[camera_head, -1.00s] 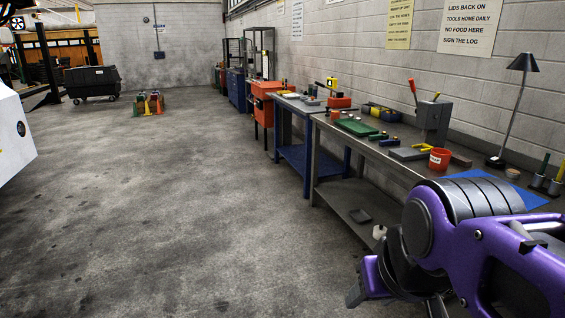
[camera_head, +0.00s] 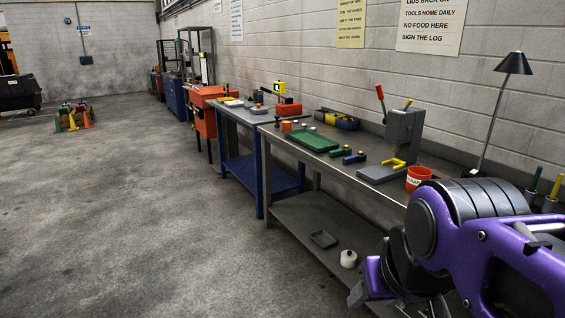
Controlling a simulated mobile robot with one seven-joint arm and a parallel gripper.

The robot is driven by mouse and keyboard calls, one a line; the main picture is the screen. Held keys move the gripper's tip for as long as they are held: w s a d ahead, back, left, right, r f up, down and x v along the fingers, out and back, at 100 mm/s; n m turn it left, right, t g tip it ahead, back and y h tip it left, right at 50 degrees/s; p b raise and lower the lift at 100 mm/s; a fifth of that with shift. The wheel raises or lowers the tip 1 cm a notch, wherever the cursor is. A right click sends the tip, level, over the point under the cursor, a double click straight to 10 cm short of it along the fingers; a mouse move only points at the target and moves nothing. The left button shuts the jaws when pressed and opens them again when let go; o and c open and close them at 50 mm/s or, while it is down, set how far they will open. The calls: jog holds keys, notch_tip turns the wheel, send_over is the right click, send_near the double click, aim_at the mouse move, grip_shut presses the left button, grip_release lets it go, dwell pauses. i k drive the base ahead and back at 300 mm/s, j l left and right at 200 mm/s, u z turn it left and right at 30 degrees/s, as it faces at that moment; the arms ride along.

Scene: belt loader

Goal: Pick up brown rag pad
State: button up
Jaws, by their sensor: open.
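I cannot make out a brown rag pad now. A small brown block showed on the grey workbench (camera_head: 350,188) just right of the red cup (camera_head: 418,178) a second ago; that spot is now behind my purple arm. My gripper (camera_head: 385,296) is partly in view at the lower right, open, with nothing seen in it. It is in front of the workbench, apart from the things on top.
The bench holds a green tray (camera_head: 312,140), a grey press (camera_head: 402,135) and a black lamp (camera_head: 514,64). A dark tray (camera_head: 322,239) and white bottle (camera_head: 348,259) are on its lower shelf. A blue bench (camera_head: 240,115) adjoins. The floor (camera_head: 130,220) at left is clear.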

aim_at(436, 175)
jog(key=i+l+u, duration=0.1)
jog(key=i+u, duration=0.15)
jog(key=i, duration=0.9)
jog(key=i+z, duration=0.45)
jog(key=i+j+z, duration=0.15)
jog(key=i+z, duration=0.15)
jog(key=z, duration=0.15)
